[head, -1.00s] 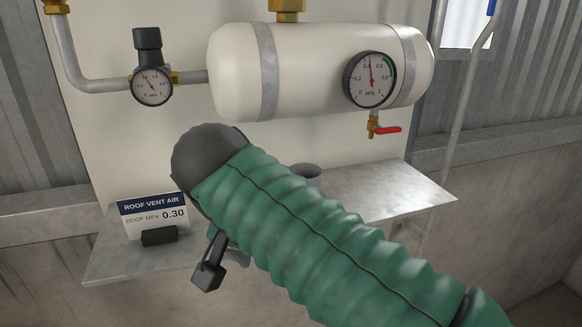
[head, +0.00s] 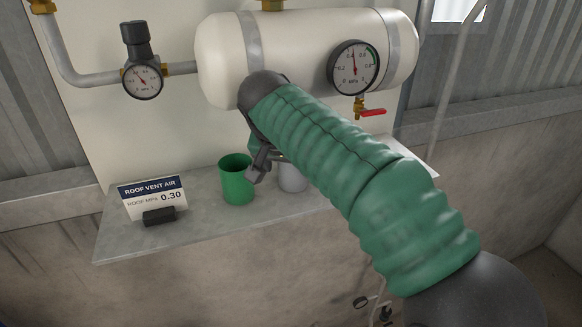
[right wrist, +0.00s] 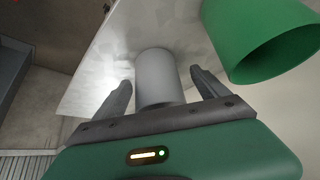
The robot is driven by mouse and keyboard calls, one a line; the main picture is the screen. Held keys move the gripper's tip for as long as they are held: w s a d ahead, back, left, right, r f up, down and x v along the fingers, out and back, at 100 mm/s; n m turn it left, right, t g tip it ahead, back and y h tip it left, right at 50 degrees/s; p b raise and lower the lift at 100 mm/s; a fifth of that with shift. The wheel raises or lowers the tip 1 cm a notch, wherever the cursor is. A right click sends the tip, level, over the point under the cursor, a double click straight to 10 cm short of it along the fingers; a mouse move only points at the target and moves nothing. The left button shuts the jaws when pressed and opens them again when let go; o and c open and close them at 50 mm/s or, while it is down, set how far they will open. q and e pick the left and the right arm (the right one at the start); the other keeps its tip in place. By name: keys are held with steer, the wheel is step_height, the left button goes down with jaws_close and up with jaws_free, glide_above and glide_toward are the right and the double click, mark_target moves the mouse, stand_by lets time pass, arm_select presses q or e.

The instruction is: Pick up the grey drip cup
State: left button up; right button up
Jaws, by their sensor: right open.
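The grey drip cup (head: 292,178) stands on the metal shelf, partly hidden behind my right arm in the head view. In the right wrist view the grey cup (right wrist: 157,76) shows between the two fingers of my right gripper (right wrist: 162,90). The fingers are open, one on each side of the cup, with visible gaps. In the head view my right gripper (head: 262,165) is partly hidden by its own green-sleeved arm, just left of the grey cup. My left gripper is not in view.
A green cup (head: 236,180) stands on the shelf (head: 200,222) close left of the grey cup; it also shows in the wrist view (right wrist: 262,42). A sign (head: 152,197) stands farther left. Above are a white tank (head: 300,50) and a red-handled valve (head: 372,112).

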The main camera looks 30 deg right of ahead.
mark_target(293, 170)
steer(key=x, duration=0.3)
steer(key=shift+w+r, duration=0.15)
steer(key=shift+w, duration=0.1)
steer(key=shift+w+d, duration=0.1)
steer(key=shift+d, duration=0.3)
steer(key=shift+s+d, duration=0.3)
steer(key=shift+s, duration=0.05)
steer(key=c, duration=0.7)
steer(key=shift+c, duration=1.3)
steer(key=shift+w+a, duration=0.15)
steer(key=shift+a, duration=0.15)
steer(key=c, duration=0.5)
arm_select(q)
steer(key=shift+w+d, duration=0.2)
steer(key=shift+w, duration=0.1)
arm_select(e)
steer(key=shift+a, duration=0.25)
